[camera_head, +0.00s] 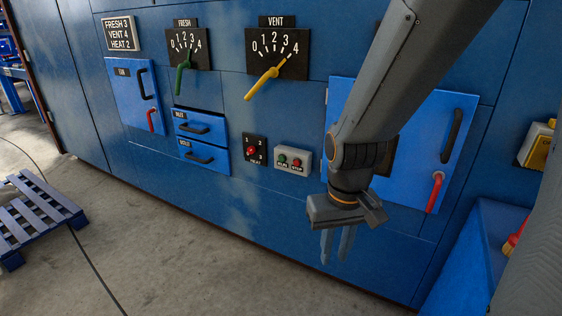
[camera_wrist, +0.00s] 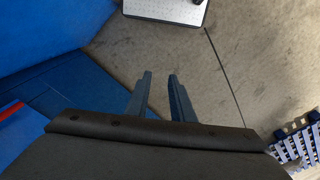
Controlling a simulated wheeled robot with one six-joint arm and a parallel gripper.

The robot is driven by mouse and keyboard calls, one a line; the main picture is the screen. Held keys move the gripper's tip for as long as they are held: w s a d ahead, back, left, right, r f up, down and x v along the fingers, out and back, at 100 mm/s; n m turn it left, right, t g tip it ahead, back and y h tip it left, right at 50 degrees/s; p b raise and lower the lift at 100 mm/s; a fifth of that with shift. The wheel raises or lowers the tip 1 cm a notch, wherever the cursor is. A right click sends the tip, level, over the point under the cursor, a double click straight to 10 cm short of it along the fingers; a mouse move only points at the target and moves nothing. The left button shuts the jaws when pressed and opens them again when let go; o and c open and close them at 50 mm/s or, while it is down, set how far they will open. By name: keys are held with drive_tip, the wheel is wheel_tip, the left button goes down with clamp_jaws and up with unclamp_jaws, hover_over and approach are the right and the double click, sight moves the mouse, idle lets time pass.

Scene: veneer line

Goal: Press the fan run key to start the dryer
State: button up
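A small grey key box (camera_head: 293,160) is on the blue machine front, with a green key (camera_head: 282,159) on its left and a red key (camera_head: 297,163) on its right. The small labels under the keys are hard to read; the right one looks like STOP. My gripper (camera_head: 337,248) hangs to the right of and below this box, fingers pointing down, apart from the panel keys. Its two fingers show with a gap and nothing between them, also in the wrist view (camera_wrist: 160,78). The key box does not show in the wrist view.
A placard (camera_head: 122,33) reads FRESH 3, VENT 4, HEAT 2. The green FRESH lever (camera_head: 183,75), yellow VENT lever (camera_head: 262,84) and HEAT knob (camera_head: 251,150) are on the panel. A blue door (camera_head: 450,165) is behind my arm. A pallet (camera_head: 35,215) lies left; the front floor is clear.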

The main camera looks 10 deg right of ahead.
clamp_jaws()
idle(1.4)
